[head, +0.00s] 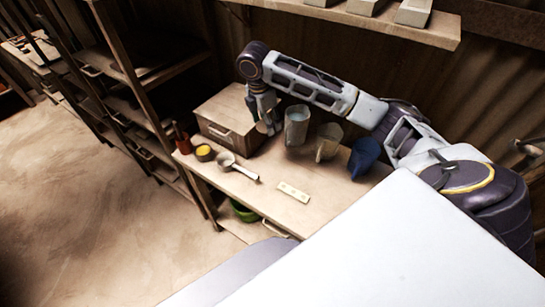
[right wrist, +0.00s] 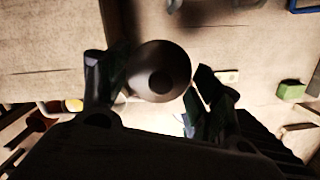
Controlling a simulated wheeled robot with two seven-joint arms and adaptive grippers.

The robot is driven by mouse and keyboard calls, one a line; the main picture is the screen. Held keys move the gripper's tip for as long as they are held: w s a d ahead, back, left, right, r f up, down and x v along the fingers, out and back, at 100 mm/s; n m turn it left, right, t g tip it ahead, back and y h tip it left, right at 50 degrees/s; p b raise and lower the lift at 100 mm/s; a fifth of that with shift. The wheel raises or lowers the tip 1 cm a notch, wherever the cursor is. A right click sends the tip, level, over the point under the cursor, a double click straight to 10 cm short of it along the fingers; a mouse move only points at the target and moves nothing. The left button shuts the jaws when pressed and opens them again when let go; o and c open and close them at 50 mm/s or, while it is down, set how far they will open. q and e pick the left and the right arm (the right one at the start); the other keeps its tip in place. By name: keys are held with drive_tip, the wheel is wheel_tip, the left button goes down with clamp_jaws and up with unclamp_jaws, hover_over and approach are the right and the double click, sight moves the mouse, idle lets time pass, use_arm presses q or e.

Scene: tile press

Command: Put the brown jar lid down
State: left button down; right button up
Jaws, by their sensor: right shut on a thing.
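My right gripper (head: 262,112) hangs over the workbench (head: 255,195), beside the wooden box with a drawer. It is shut on the brown jar lid (head: 264,127), seen nearly edge-on at the fingertips. In the right wrist view the lid (right wrist: 172,58) is a round brown disc with a darker round middle, between the two dark fingers of the right gripper (right wrist: 150,85). The head view does not clearly show whether the lid touches anything below. My left gripper is not in view.
The wooden box (head: 217,138) stands left of the gripper. A grey jug (head: 297,125), cream jug (head: 327,143) and blue jug (head: 365,155) stand to the right. Bare bench lies between.

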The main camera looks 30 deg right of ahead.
drive_tip(key=shift+w+n, duration=0.35)
drive_tip(key=shift+n, duration=0.85)
drive_tip(key=shift+a+n+t, duration=0.1)
drive_tip(key=shift+n+t, duration=0.3)
drive_tip(key=shift+n, duration=0.3)
drive_tip(key=p, duration=0.1)
hover_over(267, 159)
drive_tip(key=f, duration=1.4)
drive_tip(key=shift+s+a+f, duration=0.1)
drive_tip(key=shift+a, duration=0.1)
drive_tip(key=shift+f, duration=0.1)
drive_tip(key=shift+f, duration=1.8)
drive_tip(key=shift+f, duration=0.1)
